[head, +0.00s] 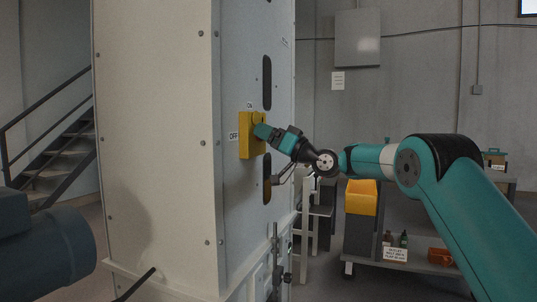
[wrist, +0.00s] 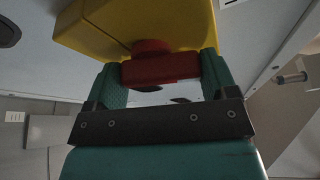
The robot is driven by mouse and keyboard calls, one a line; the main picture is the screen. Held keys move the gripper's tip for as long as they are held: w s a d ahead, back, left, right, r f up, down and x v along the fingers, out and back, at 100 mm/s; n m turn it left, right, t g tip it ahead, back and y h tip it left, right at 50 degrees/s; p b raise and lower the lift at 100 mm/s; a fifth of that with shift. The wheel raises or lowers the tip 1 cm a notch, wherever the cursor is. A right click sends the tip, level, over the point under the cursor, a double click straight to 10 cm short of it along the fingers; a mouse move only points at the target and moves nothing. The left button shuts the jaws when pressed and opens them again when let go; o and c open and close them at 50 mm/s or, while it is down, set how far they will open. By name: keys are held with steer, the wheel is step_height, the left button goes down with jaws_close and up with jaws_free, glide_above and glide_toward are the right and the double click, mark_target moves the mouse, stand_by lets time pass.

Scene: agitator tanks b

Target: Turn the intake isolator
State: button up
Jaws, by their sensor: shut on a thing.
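The intake isolator is a yellow box (head: 246,143) on the side panel of the pale cabinet. An "ON" label is above it and an "OFF" label to its left. In the wrist view the yellow box (wrist: 125,22) fills the top, with a red handle (wrist: 160,68) standing out from it. My gripper (head: 262,131) reaches the isolator from the right in the head view. In the wrist view its two teal fingers (wrist: 163,80) are on either side of the red handle, shut on it. The head view hides the handle behind the gripper, so I cannot tell which label it points to.
The tall cabinet (head: 155,140) has dark slots (head: 267,82) above and below the isolator. A rod and bracket (head: 275,262) stand low on its side. A trolley (head: 420,262) with a yellow bin (head: 361,197) is behind my arm. Stairs (head: 50,160) are at the left.

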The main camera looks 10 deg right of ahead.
steer(key=shift+f+n+g+y+b, duration=0.15)
steer(key=shift+n+g+y+b, duration=0.3)
steer(key=shift+n, duration=0.75)
steer(key=shift+f+n+g+y+b, duration=0.1)
steer(key=shift+n+g+y+b, duration=0.35)
steer(key=shift+n, duration=1.05)
steer(key=o, duration=0.8)
steer(key=shift+r, duration=0.1)
steer(key=shift+o, duration=0.2)
steer(key=b+v, duration=1.3)
steer(key=v, duration=0.4)
steer(key=shift+d, duration=0.3)
